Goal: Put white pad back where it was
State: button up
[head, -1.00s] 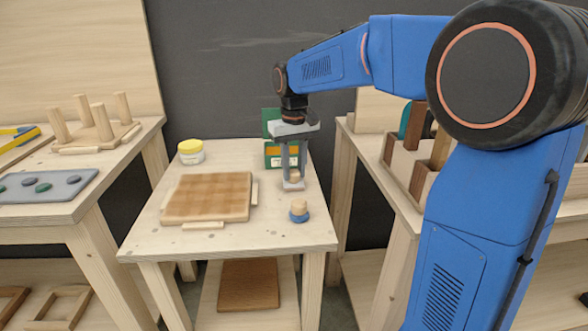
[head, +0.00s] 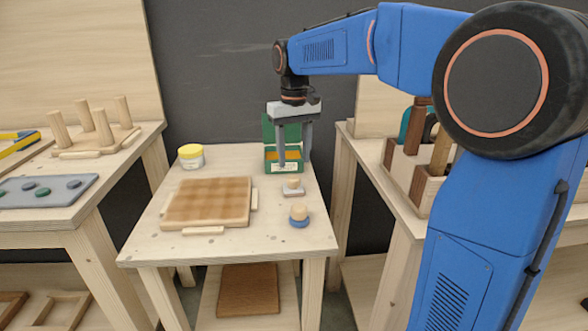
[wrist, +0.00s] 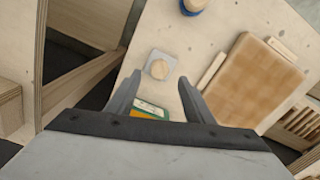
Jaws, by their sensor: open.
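The white pad (head: 293,188) is a small pale square base with a round wooden knob on top. It lies flat on the middle table, right of the wooden board. It also shows in the wrist view (wrist: 160,68), just beyond my fingertips. My gripper (head: 294,163) is open and empty above and slightly behind the pad, with a gap between fingertips and knob. In the wrist view my gripper (wrist: 159,79) has its two fingers wide apart. A second knob piece with a round blue base (head: 299,217) stands nearer the front edge.
A checkered wooden board (head: 208,202) lies left of the pad. A green box (head: 284,158) with an open lid stands behind it, and a yellow-lidded jar (head: 191,156) stands at back left. A right-hand table holds a wooden rack (head: 412,162). Bare tabletop lies along the front.

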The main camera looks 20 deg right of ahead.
aim_at(294, 178)
notch_tip(294, 178, up, 6)
jog(key=shift+f, duration=0.1)
jog(key=shift+s, duration=0.1)
dwell(0.4)
